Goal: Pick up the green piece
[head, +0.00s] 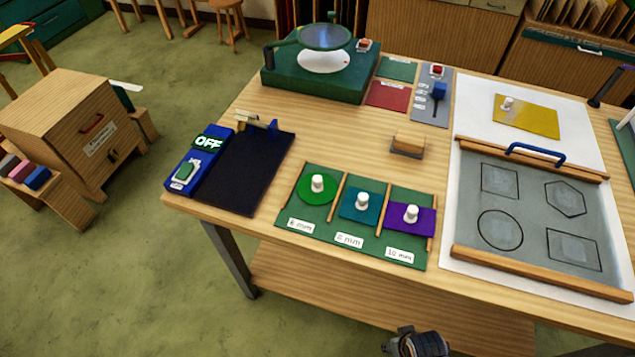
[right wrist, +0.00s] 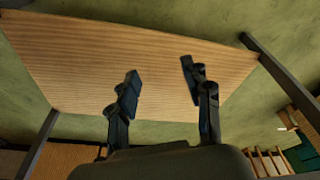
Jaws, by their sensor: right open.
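The green piece (head: 305,190) is a round disc with a white knob on top. It lies in the left compartment of the green tray (head: 292,240), above a label that seems to read 6 mm. Part of an arm of mine, apparently the right one, shows at the bottom edge of the head view, below the table's front edge and well apart from the piece. In the right wrist view my right gripper (right wrist: 160,75) is open and empty, with a wooden surface beyond it. My left gripper is not in view.
A teal square (head: 358,208) and a purple piece (head: 400,221), both knobbed, fill the other compartments between thin wooden dividers. A black pad with a blue OFF switch box (head: 188,172) stands left. A sanding-block-like item (head: 409,142) lies behind. A panel with outlined shapes (head: 530,215) is right.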

